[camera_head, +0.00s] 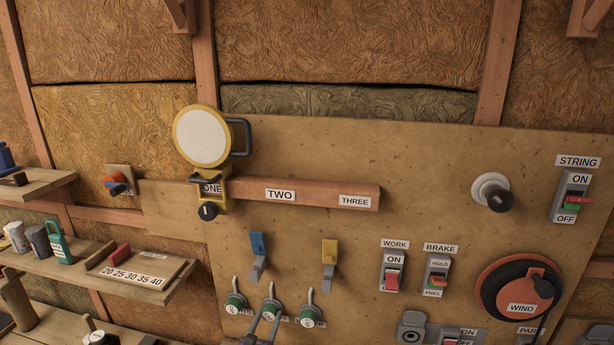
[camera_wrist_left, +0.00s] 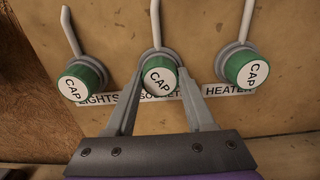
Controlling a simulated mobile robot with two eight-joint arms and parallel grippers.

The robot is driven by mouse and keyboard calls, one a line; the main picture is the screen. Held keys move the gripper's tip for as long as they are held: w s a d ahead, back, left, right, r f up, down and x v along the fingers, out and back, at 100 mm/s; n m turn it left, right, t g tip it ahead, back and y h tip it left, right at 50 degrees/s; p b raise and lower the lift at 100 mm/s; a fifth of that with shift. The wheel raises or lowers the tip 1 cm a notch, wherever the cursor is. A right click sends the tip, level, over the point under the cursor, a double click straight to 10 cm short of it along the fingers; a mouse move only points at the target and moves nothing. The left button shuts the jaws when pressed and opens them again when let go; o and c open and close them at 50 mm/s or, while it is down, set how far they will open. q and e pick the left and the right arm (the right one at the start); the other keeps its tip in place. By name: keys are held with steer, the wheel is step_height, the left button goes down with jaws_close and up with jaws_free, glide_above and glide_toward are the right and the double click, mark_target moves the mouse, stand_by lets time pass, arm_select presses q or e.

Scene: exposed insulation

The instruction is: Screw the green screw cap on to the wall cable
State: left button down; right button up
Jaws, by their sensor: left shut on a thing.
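Three green screw caps with white tops marked CAP sit at the ends of pale cables low on the wall board. In the left wrist view they are the left cap (camera_wrist_left: 83,80), the middle cap (camera_wrist_left: 160,76) and the right cap (camera_wrist_left: 246,70). In the head view they are the left cap (camera_head: 235,302), the middle cap (camera_head: 271,307) and the right cap (camera_head: 312,315). My left gripper (camera_head: 265,318) has its two fingers shut on the sides of the middle cap, above the partly covered SOCKET label. How tightly each cap is threaded cannot be seen. My right gripper is not in view.
Blue (camera_head: 257,251) and yellow (camera_head: 329,254) hooks sit above the caps. WORK (camera_head: 391,271) and BRAKE (camera_head: 437,275) switches and an orange WIND reel (camera_head: 519,289) are to the right. Shelves with small items (camera_head: 90,262) stand at the left.

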arm_select(q)
steer(key=shift+d, duration=0.1)
steer(key=shift+c, duration=0.9)
jaws_free()
steer(key=shift+w, duration=0.1)
steer(key=s+a+b, duration=0.1)
steer(key=s+a, duration=0.1)
steer(key=s, duration=0.7)
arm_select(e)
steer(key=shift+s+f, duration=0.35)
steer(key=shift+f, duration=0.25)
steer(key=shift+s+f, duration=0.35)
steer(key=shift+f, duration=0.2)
